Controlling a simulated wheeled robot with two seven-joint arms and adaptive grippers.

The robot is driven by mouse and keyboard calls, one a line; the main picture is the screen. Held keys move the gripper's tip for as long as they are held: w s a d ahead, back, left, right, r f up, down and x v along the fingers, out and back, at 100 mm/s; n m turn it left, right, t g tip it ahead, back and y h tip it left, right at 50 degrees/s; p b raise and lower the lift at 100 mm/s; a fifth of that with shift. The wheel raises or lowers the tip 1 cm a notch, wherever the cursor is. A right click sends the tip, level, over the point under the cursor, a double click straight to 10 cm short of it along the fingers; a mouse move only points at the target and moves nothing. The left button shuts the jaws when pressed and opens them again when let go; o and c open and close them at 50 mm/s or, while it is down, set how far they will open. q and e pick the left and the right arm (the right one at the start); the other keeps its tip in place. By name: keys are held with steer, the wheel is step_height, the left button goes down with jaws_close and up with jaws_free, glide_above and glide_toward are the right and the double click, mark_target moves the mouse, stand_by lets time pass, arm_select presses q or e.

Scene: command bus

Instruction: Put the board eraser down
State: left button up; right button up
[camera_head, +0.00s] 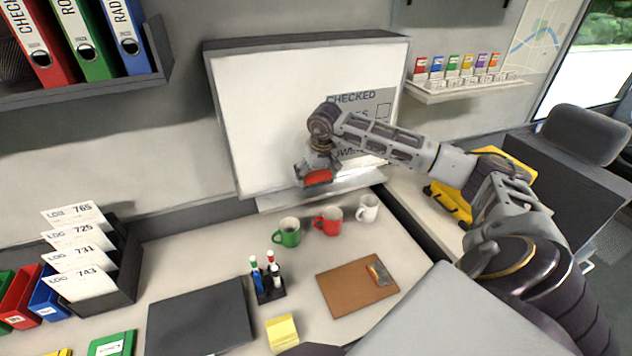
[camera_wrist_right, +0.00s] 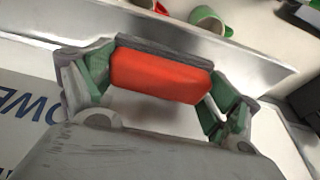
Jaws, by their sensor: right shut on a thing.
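The board eraser (camera_wrist_right: 160,76) has a red body with a dark grey felt side. My right gripper (camera_wrist_right: 158,88) is shut on it, with one finger at each end in the right wrist view. In the head view the red eraser (camera_head: 317,178) is in front of the lower part of the whiteboard (camera_head: 265,110), above the board's ledge (camera_head: 345,188). I cannot tell whether it touches the board or ledge. My right gripper (camera_head: 318,172) hangs down there from the arm that comes in from the right. My left gripper is not in view.
Green (camera_head: 287,232), red (camera_head: 327,220) and white (camera_head: 367,208) mugs stand on the desk below the ledge. A pen holder (camera_head: 268,294), a brown clipboard (camera_head: 340,295) and a dark folder (camera_head: 195,318) lie nearer. A log rack (camera_head: 125,265) stands at the left.

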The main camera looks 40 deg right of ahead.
mark_target(316, 181)
steer(key=shift+f+p, duration=0.3)
steer(key=shift+f, duration=0.65)
steer(key=shift+w+d+f+p, duration=0.1)
steer(key=shift+w+f+p, duration=0.1)
steer(key=shift+f+p, duration=0.25)
steer(key=shift+f, duration=0.15)
steer(key=shift+f+b, duration=0.1)
steer(key=shift+b, duration=0.2)
steer(key=o, duration=0.7)
steer(key=shift+r, duration=0.25)
steer(key=b+v, duration=0.1)
steer(key=v, duration=1)
steer(key=shift+s+r, duration=0.2)
steer(key=shift+r, duration=0.15)
